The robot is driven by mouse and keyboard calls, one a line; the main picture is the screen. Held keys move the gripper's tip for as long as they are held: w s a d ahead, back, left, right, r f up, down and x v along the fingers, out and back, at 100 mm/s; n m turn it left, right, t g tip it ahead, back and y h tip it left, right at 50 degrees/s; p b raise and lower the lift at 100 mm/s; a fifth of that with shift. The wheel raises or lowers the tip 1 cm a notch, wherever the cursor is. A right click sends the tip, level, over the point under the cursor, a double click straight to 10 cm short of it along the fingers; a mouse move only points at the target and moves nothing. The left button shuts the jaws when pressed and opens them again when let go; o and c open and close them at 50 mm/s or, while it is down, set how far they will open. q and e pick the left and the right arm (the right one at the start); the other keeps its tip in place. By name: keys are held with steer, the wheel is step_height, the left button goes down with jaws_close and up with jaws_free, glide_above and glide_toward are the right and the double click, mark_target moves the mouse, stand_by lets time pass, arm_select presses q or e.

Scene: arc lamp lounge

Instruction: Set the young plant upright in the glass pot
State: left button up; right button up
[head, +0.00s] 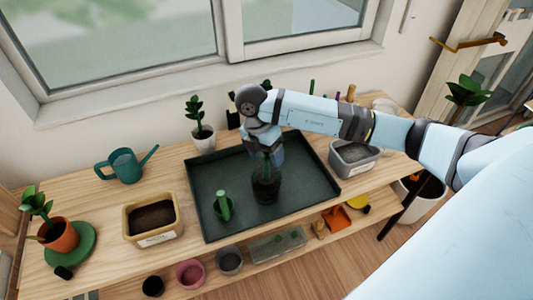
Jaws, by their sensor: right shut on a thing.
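My right gripper (267,157) points down over the dark tray (309,187) and is shut on the young plant (266,168), of which only a little green shows below the fingers. The glass pot (265,190), dark inside, stands on the tray directly under the gripper. The plant's lower part is at the pot's mouth. I cannot tell how deep it sits or whether it touches the soil. My left gripper is not in view.
A small pot with a cactus (223,207) stands on the tray, left of the glass pot. A watering can (125,166), a soil box (153,219) and a potted plant (61,236) stand at left. A grey bin (353,157) is at right.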

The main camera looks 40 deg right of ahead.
steer(key=shift+f+b, duration=0.3)
steer(key=shift+f, duration=0.3)
steer(key=o, duration=1.2)
steer(key=shift+r, duration=0.1)
steer(key=shift+o, duration=0.2)
steer(key=shift+r, duration=0.1)
